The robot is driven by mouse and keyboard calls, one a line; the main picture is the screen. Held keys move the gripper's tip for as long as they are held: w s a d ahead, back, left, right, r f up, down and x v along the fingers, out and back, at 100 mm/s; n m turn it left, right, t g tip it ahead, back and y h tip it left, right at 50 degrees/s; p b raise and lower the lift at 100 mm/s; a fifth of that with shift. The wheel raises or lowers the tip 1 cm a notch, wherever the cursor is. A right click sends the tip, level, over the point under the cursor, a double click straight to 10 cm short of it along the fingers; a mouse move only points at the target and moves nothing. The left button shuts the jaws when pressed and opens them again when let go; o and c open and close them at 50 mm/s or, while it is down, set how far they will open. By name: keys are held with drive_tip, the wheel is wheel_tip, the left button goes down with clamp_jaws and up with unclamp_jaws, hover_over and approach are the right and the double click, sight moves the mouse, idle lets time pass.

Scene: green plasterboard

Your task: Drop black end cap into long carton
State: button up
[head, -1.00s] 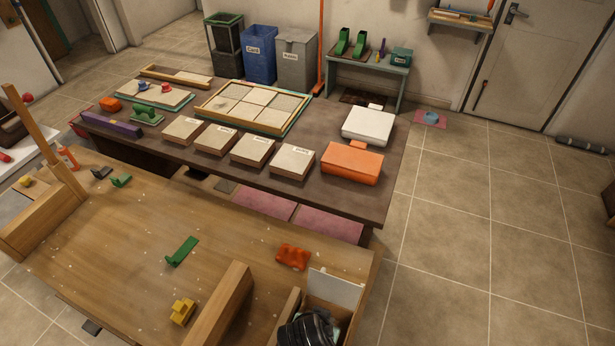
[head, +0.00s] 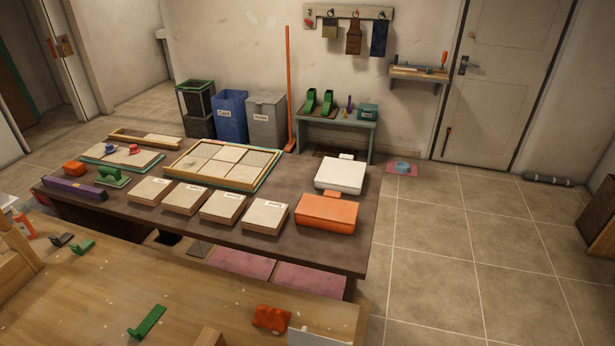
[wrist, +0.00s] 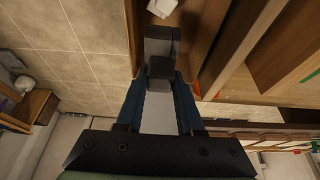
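My gripper (wrist: 160,80) shows in the wrist view with its blue fingers closed on a dark grey-black piece, which looks like the black end cap (wrist: 161,45). The piece sticks out beyond the fingertips. It is over or at the edge of an open brown box, which looks like the long carton (wrist: 212,48); I cannot tell how far inside it is. A white piece (wrist: 162,7) lies in the box. In the head view my gripper is out of frame, and only a pale flap (head: 320,337) shows at the bottom edge. Another dark end cap (head: 61,240) lies on the bench.
The wooden bench (head: 90,300) holds a green end cap (head: 147,322), another green one (head: 83,247) and an orange-red piece (head: 271,318). Behind it, a dark table (head: 340,258) carries boxes, trays and an orange case (head: 327,213).

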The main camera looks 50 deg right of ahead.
drive_tip(key=o, duration=0.5)
drive_tip(key=shift+o, duration=0.2)
drive_tip(key=b+v, duration=0.1)
drive_tip(key=v, duration=1.2)
drive_tip(key=shift+a, duration=0.1)
